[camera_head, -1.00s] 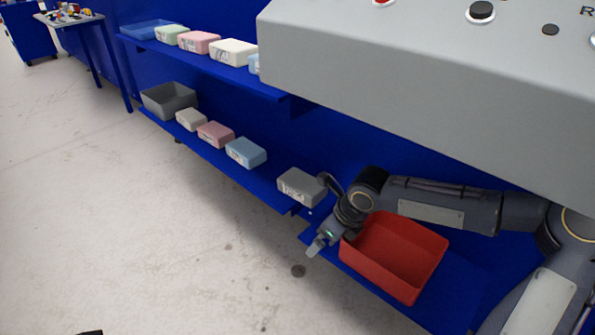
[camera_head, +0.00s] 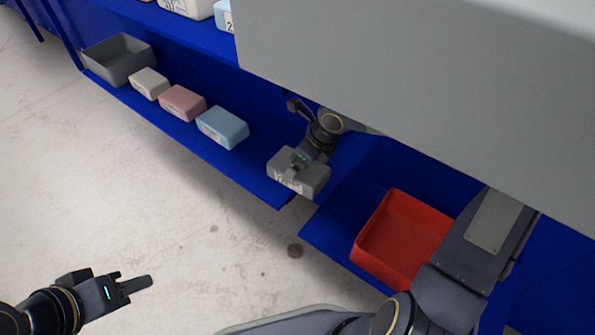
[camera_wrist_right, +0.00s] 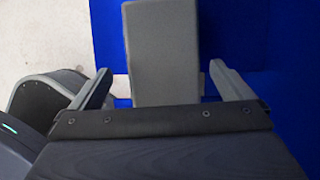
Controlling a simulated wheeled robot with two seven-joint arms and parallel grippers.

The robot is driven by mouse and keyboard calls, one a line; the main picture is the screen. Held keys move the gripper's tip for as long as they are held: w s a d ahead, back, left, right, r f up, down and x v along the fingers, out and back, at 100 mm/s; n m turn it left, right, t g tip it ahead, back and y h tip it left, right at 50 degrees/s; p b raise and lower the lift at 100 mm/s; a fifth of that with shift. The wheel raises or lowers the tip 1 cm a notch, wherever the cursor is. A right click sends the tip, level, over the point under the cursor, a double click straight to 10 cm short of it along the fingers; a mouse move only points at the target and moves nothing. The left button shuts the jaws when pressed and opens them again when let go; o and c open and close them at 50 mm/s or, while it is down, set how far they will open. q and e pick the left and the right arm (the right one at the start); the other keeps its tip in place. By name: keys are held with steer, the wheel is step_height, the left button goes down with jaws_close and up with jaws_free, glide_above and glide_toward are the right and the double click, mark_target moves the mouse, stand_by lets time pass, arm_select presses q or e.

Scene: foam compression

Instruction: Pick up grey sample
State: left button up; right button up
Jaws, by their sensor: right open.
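The grey sample (camera_head: 312,178) is a block with white print on its front, at the right end of the lower blue shelf. My right gripper (camera_head: 296,168) is over it. In the right wrist view the sample (camera_wrist_right: 160,45) lies between the two open fingers of my right gripper (camera_wrist_right: 162,82), with a gap on each side. Whether a finger touches it elsewhere is hidden. My left gripper (camera_head: 136,286) is far from the sample, over the floor at the lower left. It is seen from the side, so its opening does not show.
A blue sample (camera_head: 222,128), a pink sample (camera_head: 182,103), a whitish sample (camera_head: 149,83) and a grey bin (camera_head: 118,60) stand leftward along the shelf. A red bin (camera_head: 362,248) is at the right. A large grey housing (camera_head: 430,90) overhangs the shelf.

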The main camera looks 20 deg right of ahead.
steer(key=b+x, duration=0.2)
steer(key=x, duration=0.1)
steer(key=b+x, duration=0.1)
steer(key=x, duration=0.1)
steer(key=shift+w+d+b, duration=0.1)
steer(key=shift+d+b, duration=0.2)
steer(key=shift+b, duration=0.1)
steer(key=shift+r, duration=0.1)
steer(key=c, duration=0.9)
